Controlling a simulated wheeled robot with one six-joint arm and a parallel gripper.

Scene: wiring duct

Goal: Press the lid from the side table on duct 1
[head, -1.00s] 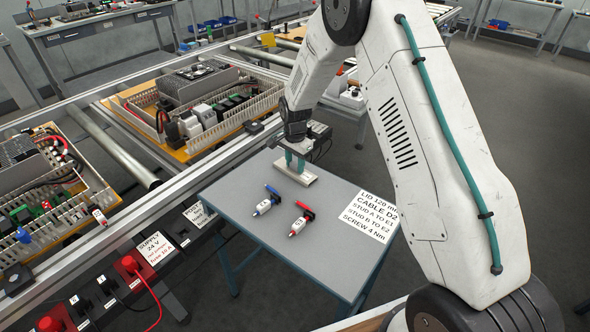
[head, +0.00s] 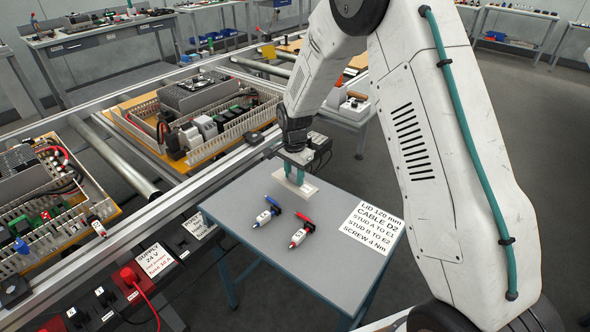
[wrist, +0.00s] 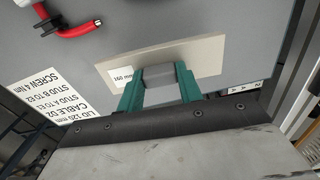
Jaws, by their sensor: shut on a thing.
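The lid (head: 311,189) is a flat pale strip at the far end of the grey side table (head: 300,255). My gripper (head: 295,174) points down and is shut on the lid near its middle. In the wrist view, the teal fingers (wrist: 159,88) straddle a grey block on the lid (wrist: 200,57), which has a small printed label. I cannot tell whether the lid touches the table or hangs just above it. Cream slotted ducts (head: 240,128) line the panel beyond the rail; I cannot read which is duct 1. The fingers hide part of the lid.
Blue (head: 267,216) and red (head: 300,234) plug-like items lie on the side table near the lid. A printed sign (head: 372,222) lies at its right. A metal rail (head: 165,228) runs between table and panels. Another wired panel (head: 45,205) is at the left.

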